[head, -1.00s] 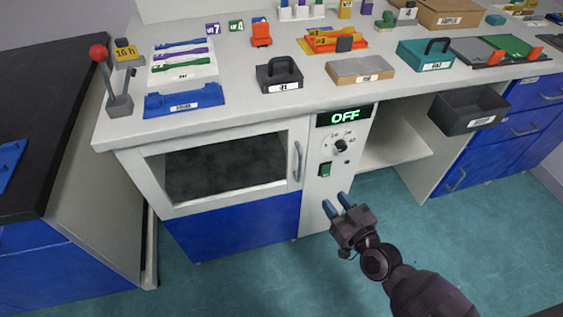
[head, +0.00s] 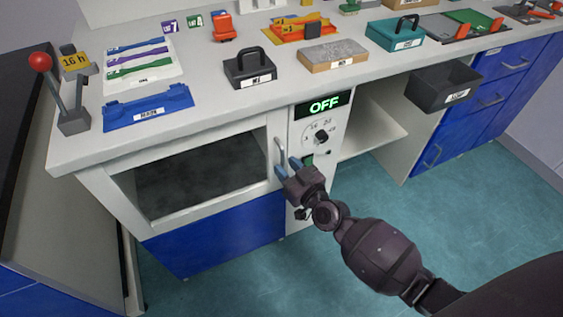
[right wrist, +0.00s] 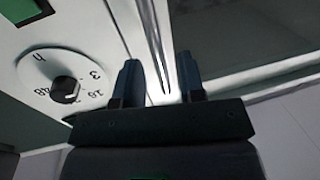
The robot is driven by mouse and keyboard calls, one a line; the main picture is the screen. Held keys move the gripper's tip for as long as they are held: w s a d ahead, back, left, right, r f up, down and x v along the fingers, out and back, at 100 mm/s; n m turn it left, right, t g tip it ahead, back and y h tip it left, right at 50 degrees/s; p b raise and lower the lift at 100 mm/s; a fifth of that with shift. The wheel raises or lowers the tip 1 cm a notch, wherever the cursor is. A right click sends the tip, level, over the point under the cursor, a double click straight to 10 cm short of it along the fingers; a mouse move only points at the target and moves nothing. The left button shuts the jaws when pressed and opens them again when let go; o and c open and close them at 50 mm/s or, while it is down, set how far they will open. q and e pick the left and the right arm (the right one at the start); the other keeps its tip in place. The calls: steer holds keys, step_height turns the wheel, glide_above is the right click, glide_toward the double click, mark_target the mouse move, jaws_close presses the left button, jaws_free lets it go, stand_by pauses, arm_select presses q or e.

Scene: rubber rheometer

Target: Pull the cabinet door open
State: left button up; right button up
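The cabinet door (head: 212,210) has a white frame around a dark window and looks closed. Its upright grey handle (head: 280,153) is at the door's right edge. My right gripper (head: 288,167) is at the handle's lower part, with its two blue-grey fingers apart. In the right wrist view, the handle (right wrist: 154,42) runs down into the gap between the open fingers (right wrist: 160,78). The fingers do not look closed on it, and I cannot tell if they touch it. My left gripper is not in view.
A control panel (head: 305,138) with a green OFF display and a dial is right of the door. An open shelf (head: 372,135) and blue drawers (head: 483,115) are further right. A dark bin (head: 443,88) hangs there. The floor (head: 320,265) in front is clear.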

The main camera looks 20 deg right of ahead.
steer(key=shift+x, duration=1.2)
steer(key=shift+c, duration=0.2)
jaws_close()
